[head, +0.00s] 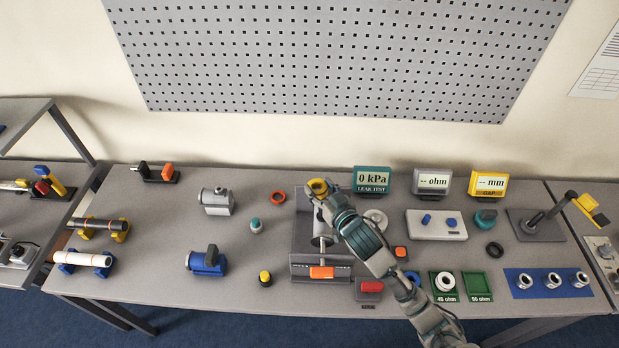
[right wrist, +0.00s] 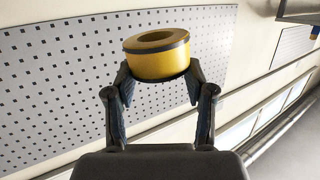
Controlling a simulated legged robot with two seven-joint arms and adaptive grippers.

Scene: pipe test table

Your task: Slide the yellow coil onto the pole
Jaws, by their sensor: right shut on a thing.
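The yellow coil (right wrist: 156,64) is a thick ring with a dark band round its upper edge and a hole in its top. My right gripper (right wrist: 158,88) is shut on it, with one finger on each side. In the head view the coil (head: 317,187) shows at the tip of my right gripper (head: 322,194), above the back of the grey vise-like fixture. My left gripper is out of view.
The grey fixture (head: 302,235) with an orange handle stands under my right arm. Gauge displays (head: 432,180) line the back edge. A white box (head: 436,224), a dark ring (head: 494,249) and a blue mat (head: 548,283) lie between or near the arm and the pole.

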